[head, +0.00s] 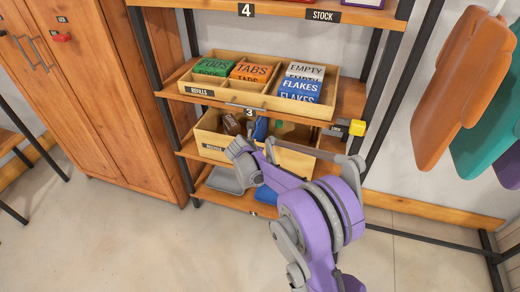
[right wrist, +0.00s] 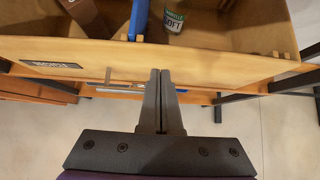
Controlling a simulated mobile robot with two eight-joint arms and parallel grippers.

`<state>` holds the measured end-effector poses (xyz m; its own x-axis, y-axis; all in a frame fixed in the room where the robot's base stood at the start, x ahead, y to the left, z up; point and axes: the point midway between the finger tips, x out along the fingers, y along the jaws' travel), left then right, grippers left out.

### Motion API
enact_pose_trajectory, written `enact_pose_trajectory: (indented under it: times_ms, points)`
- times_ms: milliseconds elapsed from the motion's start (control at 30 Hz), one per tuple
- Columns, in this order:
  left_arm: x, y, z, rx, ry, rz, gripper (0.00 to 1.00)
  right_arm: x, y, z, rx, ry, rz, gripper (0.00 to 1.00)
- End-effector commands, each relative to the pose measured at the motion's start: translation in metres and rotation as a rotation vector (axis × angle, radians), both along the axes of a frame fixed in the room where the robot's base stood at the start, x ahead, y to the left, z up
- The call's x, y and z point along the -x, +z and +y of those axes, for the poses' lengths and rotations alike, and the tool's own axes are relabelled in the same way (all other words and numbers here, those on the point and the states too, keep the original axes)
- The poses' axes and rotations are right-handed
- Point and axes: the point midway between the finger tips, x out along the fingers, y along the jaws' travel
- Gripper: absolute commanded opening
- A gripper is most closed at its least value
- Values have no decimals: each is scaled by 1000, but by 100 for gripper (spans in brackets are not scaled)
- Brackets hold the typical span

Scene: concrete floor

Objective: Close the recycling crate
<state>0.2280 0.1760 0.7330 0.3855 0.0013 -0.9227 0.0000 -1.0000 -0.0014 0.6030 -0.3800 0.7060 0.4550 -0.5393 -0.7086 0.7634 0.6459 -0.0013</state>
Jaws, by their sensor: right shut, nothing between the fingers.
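The recycling crate (head: 292,161) is a light wooden bin on the shelf below the refills drawer, with its front standing out from the shelf and its top open. Its front panel (right wrist: 220,64), with a dark label at the left, crosses the right wrist view. Inside are a brown item (right wrist: 85,14), a blue item (right wrist: 138,18) and a bottle with a green label (right wrist: 175,15). My right gripper (right wrist: 160,73) is shut and empty, its tips at the front panel; contact is unclear. In the head view my purple right arm hides part of the crate. My left gripper is out of view.
The refills drawer (head: 235,98), holding several boxes, stands out above the crate. A grey tray (head: 226,180) and a blue item (head: 266,195) are on the bottom shelf. A wooden cabinet (head: 110,100) stands at left. The concrete floor (head: 120,235) in front is clear.

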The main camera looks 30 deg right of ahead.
Motion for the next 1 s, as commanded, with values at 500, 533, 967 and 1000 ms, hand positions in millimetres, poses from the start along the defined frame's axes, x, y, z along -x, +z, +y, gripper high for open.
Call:
enact_pose_trajectory:
  times_ms: [500,533,967,1000]
  points:
    - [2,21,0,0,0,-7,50,45,66,59,-4,1,3,0]
    - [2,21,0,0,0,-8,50,46,67,60,-4,1,3,0]
    - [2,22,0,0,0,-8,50,77,79,74,-135,-129,-81,0]
    - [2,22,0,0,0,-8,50,90,83,79,-198,-193,-119,0]
